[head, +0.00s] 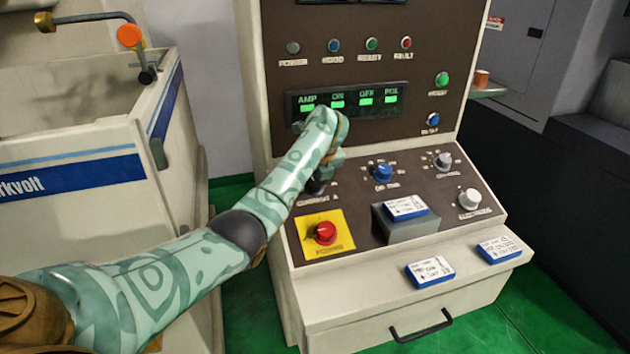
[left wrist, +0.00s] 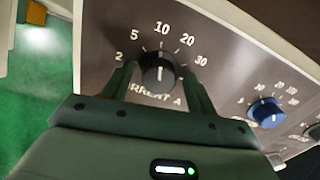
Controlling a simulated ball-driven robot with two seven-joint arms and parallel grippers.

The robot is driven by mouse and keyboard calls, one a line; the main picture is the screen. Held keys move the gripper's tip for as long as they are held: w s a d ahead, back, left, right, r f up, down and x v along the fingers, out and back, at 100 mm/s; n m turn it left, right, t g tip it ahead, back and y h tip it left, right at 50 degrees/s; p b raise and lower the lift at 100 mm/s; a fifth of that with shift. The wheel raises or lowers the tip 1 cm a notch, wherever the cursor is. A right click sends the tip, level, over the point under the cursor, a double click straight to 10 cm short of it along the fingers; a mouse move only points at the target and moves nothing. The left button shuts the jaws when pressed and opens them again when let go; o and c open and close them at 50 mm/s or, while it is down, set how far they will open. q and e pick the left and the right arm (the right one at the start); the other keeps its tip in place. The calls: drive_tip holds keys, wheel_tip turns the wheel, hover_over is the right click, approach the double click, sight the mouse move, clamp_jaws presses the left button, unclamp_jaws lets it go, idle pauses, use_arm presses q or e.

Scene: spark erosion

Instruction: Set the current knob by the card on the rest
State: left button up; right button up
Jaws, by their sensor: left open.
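The black current knob (left wrist: 157,72) has a white pointer line and a scale reading 2, 5, 10, 20, 30 in the left wrist view. The pointer appears to stand near 10. My left gripper (left wrist: 160,84) is open, with one finger on each side of the knob; I cannot tell whether they touch it. In the head view my left gripper (head: 322,172) and arm hide most of the knob. A white and blue card (head: 405,207) lies on the grey rest (head: 410,230); its writing is too small to read. My right gripper is not in view.
Two more cards, one (head: 430,271) in the middle and one (head: 499,249) at the right, lie on the front ledge. A blue knob (head: 382,173), two grey-white knobs and a red knob (head: 325,233) on a yellow plate share the panel. A drawer handle (head: 421,327) sits below.

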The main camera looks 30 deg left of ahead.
use_arm(q)
drive_tip(key=c, duration=1)
drive_tip(key=shift+d+f+n+b, duration=0.15)
drive_tip(key=shift+n+b, duration=0.25)
drive_tip(key=shift+n, duration=0.2)
drive_tip(key=shift+n+b, duration=0.75)
drive_tip(key=shift+n, duration=0.35)
drive_tip(key=shift+s+n+b, duration=0.1)
drive_tip(key=shift+n+b, duration=1.3)
drive_tip(key=shift+n, duration=0.4)
